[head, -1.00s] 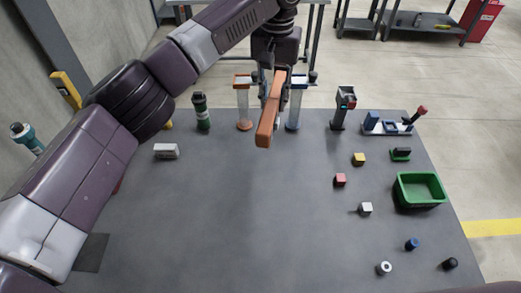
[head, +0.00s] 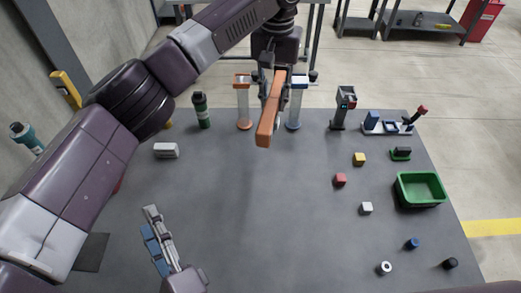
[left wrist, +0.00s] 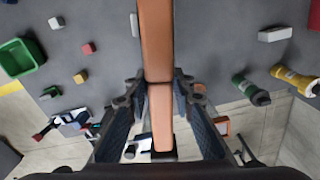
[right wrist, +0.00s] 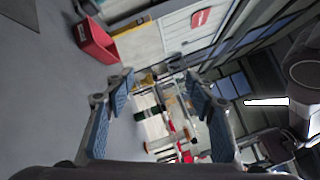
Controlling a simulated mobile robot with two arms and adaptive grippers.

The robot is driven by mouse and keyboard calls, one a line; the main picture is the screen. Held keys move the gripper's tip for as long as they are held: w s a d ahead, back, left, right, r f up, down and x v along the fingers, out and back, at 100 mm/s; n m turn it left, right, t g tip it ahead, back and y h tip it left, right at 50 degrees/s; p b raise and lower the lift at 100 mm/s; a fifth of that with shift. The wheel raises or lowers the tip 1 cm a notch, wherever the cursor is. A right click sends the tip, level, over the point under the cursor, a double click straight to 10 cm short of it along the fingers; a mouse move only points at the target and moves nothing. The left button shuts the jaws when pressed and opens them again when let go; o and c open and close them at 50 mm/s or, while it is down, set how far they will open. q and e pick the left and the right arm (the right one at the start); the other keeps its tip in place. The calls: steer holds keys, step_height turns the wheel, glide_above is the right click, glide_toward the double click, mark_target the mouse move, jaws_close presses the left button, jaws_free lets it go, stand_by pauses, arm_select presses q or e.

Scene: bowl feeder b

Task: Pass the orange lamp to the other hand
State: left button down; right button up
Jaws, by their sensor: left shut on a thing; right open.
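The orange lamp (head: 268,118) is a long bar held above the far part of the table in the head view. My left gripper (head: 272,92) is shut on it, and the bar sticks out toward the camera. In the left wrist view the lamp (left wrist: 157,55) runs between the fingers of my left gripper (left wrist: 160,100). My right gripper (head: 155,232) is low at the near left of the head view, well apart from the lamp. In the right wrist view my right gripper (right wrist: 158,90) has its fingers spread with nothing between them.
On the grey table (head: 250,200) stand a green bin (head: 420,188), several small blocks and cylinders at the right, a green bottle (head: 201,112), a white box (head: 166,150) and two clear tubes at the back. The table's middle is clear.

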steer(key=w+d+r+m+t+h, duration=0.3)
steer(key=w+d+r+m+h, duration=0.5)
steer(key=d+m, duration=0.3)
steer(key=m+g+h, duration=0.2)
steer(key=m+h, duration=0.5)
steer(key=m, duration=0.4)
glide_toward(276, 99)
steer(key=v, duration=0.6)
steer(key=shift+f, duration=0.35)
steer(key=shift+w+d+m, duration=0.2)
steer(key=shift+w+m, duration=0.1)
steer(key=x, duration=1.1)
steer(key=shift+w, duration=0.25)
